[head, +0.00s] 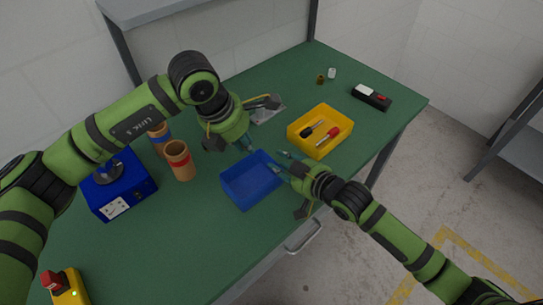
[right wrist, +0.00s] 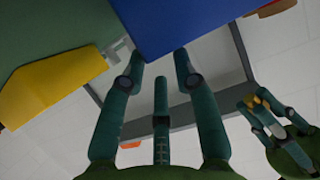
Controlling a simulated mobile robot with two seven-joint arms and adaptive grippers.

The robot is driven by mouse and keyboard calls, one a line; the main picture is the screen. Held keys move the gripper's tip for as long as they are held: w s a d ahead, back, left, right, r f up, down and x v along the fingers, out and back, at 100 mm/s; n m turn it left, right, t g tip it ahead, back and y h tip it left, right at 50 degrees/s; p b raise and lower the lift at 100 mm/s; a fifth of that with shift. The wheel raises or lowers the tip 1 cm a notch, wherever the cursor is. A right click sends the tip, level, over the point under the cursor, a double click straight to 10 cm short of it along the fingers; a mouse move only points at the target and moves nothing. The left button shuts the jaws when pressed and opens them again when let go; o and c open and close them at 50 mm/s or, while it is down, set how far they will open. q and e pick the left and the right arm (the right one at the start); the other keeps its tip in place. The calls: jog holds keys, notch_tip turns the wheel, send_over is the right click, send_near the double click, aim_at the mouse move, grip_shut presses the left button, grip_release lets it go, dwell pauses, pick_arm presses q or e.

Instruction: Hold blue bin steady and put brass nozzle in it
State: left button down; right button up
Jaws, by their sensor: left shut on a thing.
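The blue bin (head: 236,191) stands on the green table and looks empty; its blue wall (right wrist: 190,18) fills the top of the right wrist view. My right gripper (head: 279,164) is at the bin's right end, its fingers spread apart near the rim; I cannot tell whether they touch it. My left gripper (head: 246,147) points down by the bin's far side, apparently raised above the table. In the right wrist view a small brass-coloured piece, apparently the brass nozzle (right wrist: 259,100), shows between its fingers. In the head view the fingers hide it.
A yellow bin (head: 303,151) with tools stands to the right. Cardboard tubes (head: 180,165) and a blue device (head: 140,189) stand to the left. A small brass-coloured piece (head: 320,79) and a black box (head: 371,98) lie at the back. The front of the table is mostly clear.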

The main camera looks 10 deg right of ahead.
aim_at(269, 156)
jog(key=x, duration=0.6)
grip_shut()
